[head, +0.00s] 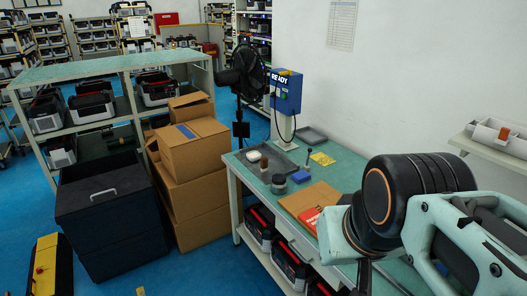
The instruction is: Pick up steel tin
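A small round tin (278,184), grey with a dark side, stands upright on the green bench top (246,184), near its left front edge. It looks like the steel tin. Nothing touches it. My arm comes in from the right over the bench's near end. Dark parts that seem to be my gripper (364,277) show at the bottom edge, below and right of the tin and well apart from it. They are mostly cut off or hidden by my wrist, so I cannot see whether the fingers are open.
Around the tin are a brown-topped small item (264,162), a blue block (301,175), a white dish (253,156) and a brown board (308,198) with a red box (309,219). A blue "READY" unit (287,92) rises behind. Cardboard boxes (195,150) stand left of the bench.

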